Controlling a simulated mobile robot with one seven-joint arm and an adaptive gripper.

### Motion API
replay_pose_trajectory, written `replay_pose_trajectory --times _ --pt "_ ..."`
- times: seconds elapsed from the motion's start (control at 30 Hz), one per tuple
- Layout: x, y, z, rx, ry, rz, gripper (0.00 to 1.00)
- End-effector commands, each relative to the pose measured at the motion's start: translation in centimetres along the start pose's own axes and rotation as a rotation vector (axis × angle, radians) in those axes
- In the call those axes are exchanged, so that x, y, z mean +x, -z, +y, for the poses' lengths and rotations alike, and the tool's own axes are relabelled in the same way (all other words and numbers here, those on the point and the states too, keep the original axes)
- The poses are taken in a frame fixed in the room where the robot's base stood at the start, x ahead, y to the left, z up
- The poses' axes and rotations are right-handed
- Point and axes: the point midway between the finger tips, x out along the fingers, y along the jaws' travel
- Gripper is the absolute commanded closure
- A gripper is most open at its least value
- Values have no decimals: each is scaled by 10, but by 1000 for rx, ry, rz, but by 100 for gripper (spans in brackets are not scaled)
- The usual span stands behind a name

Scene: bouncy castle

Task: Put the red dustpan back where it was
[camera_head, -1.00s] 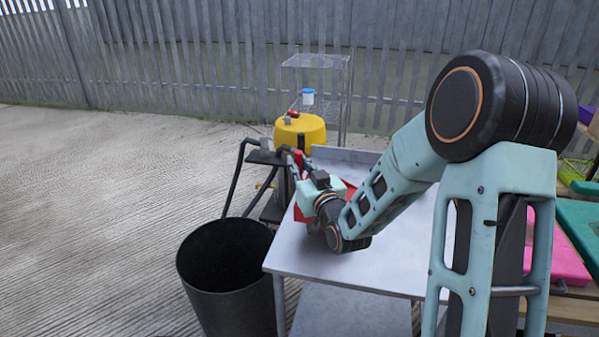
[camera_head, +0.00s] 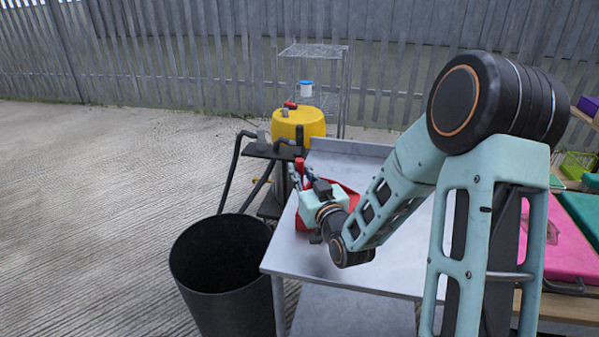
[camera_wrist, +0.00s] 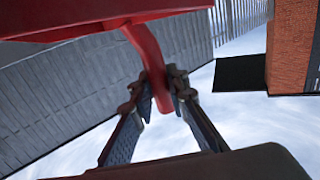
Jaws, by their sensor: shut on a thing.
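The red dustpan (camera_head: 344,192) is at the left part of the metal table (camera_head: 388,240), largely hidden behind my gripper and wrist in the head view. My gripper (camera_head: 297,172) is shut on it. In the wrist view, the fingers of my gripper (camera_wrist: 163,95) close from both sides on the red handle (camera_wrist: 146,52). I cannot tell whether the dustpan touches the table.
A black bin (camera_head: 222,262) stands left of the table. Behind are a black stand with hoses (camera_head: 270,150), a yellow drum (camera_head: 300,123) and a wire shelf (camera_head: 312,50) with a white-and-blue tub (camera_head: 306,89). Pink (camera_head: 560,240) and green pieces lie at right.

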Motion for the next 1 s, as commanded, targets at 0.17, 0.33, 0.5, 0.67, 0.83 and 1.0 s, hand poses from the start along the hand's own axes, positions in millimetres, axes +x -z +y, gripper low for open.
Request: replay_pose_trajectory --times 0.17,0.33,0.5,0.67,0.83,1.0 --pt "0 -2 0 0 0 0 75" --pt "0 -2 0 0 0 -1 68" --pt "0 -1 0 0 0 0 68" --pt "-5 1 0 0 -1 -2 68" --pt "-36 1 0 -1 0 -3 68" --pt "-62 6 1 2 1 -3 68"
